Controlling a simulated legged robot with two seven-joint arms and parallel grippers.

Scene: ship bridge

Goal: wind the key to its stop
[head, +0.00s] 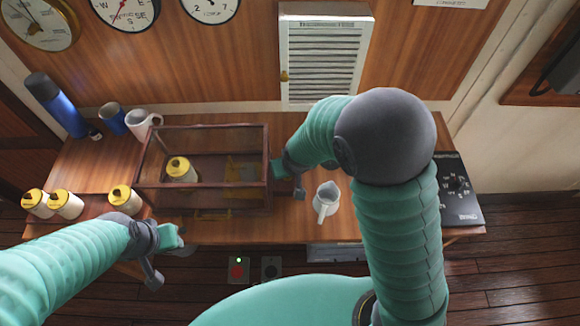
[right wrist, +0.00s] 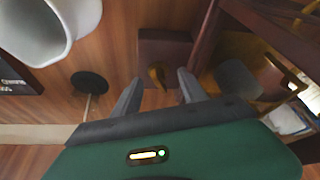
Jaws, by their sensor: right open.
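A small brass key (right wrist: 157,75) shows in the right wrist view against a brown block (right wrist: 165,48) on the case's side. My right gripper (right wrist: 157,88) is open, one finger on each side of the key in this view. I see no finger touching it. In the head view my right gripper (head: 288,180) is at the right end of the glass case (head: 268,150), and the key is hidden there. My left gripper (head: 172,240) is by the desk's front edge, left of the case's front; its fingers are too unclear to read.
A yellow-topped cylinder (head: 180,170) stands inside the case, with several more on the left. A white jug (head: 326,198) stands right of my right gripper; it also shows in the right wrist view (right wrist: 45,30). A black panel (head: 457,190) is at the desk's right end.

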